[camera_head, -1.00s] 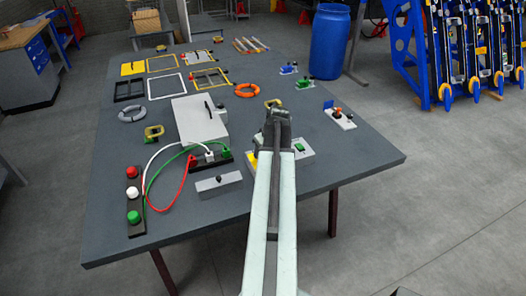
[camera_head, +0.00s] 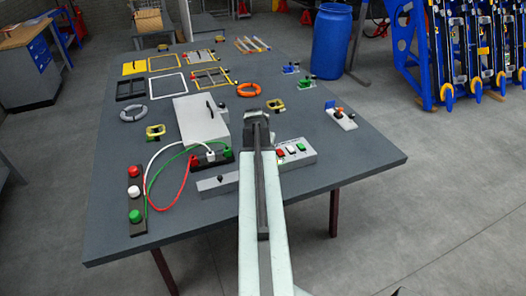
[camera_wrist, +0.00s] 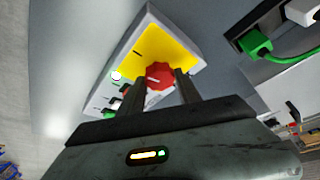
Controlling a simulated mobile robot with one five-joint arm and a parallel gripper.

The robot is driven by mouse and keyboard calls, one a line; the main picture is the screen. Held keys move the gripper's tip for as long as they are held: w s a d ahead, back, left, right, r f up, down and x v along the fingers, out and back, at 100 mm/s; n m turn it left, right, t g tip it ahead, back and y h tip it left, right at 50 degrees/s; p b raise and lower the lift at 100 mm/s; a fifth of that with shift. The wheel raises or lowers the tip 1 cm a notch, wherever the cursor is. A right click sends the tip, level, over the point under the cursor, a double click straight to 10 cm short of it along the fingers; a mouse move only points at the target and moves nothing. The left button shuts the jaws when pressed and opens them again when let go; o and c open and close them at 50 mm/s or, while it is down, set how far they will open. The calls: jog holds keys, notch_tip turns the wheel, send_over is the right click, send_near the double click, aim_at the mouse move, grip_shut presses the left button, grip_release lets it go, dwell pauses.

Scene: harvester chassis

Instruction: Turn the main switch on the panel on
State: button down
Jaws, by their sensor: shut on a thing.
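The panel is a light box with a yellow plate (camera_wrist: 180,52), seen in the wrist view. Its main switch is a red knob (camera_wrist: 159,76) with a pale mark, on the yellow plate. My gripper (camera_wrist: 157,82) has one finger on each side of the knob and is shut on it. In the head view, the panel's light end (camera_head: 300,151) with red, white and green buttons shows right of my arm. My gripper (camera_head: 256,126) and arm hide the yellow part and the knob there.
A grey box with a small lever (camera_head: 220,181) lies left of my arm. A light case (camera_head: 197,120) and red, white and green cables stand beyond it. An orange ring (camera_head: 248,90) and a yellow clamp-like part (camera_head: 276,105) lie farther back.

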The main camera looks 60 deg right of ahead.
jog(key=shift+m, duration=0.6)
jog(key=shift+g, duration=0.3)
jog(key=c, duration=0.8)
grip_release()
jog(key=shift+c, duration=0.2)
jog(key=p+v, duration=0.7)
jog(key=shift+a+r, duration=0.25)
jog(key=shift+r, duration=0.1)
